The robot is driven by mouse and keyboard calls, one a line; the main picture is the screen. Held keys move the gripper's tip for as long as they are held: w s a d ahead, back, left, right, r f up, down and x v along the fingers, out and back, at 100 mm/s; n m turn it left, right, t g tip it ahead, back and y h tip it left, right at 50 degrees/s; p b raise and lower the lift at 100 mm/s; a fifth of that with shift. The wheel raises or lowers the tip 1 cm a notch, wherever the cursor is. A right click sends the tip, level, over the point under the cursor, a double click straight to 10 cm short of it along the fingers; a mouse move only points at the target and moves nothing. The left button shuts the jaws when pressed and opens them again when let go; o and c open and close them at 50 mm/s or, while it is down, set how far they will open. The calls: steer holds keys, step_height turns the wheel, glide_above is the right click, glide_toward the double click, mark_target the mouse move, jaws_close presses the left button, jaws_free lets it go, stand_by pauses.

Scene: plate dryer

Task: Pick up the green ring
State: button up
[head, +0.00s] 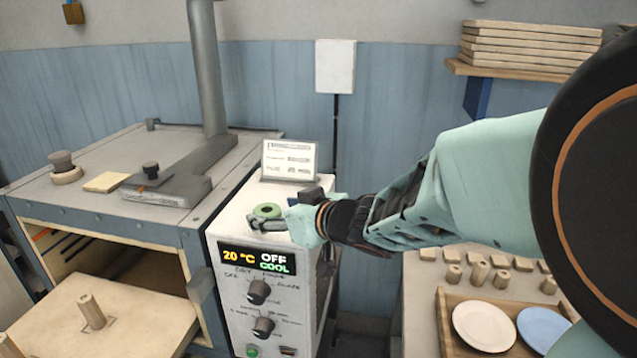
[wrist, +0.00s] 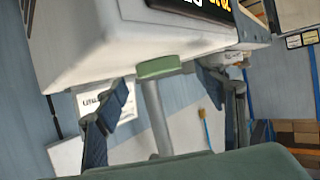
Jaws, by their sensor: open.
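In the wrist view, the green ring (wrist: 158,66) shows edge-on at the box's edge, between and just beyond my fingertips. My gripper (head: 279,210) reaches in from the right, low over the box top, with its fingers spread to either side of the ring. The wrist view shows my gripper (wrist: 165,86) open, with a gap between the ring and each finger. Whether a finger touches the box top cannot be told.
A sign (head: 290,161) stands behind the ring on the box. The dryer (head: 110,222) with its flue pipe (head: 207,70) is to the left. Control knobs (head: 259,291) are on the box front. A wooden tray (head: 450,300) with plates is at the lower right.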

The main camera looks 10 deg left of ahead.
mark_target(267, 213)
steer(key=shift+x, duration=1.35)
steer(key=shift+r, duration=0.1)
steer(key=c, duration=1.2)
steer(key=shift+r, duration=0.1)
steer(key=shift+c, duration=0.2)
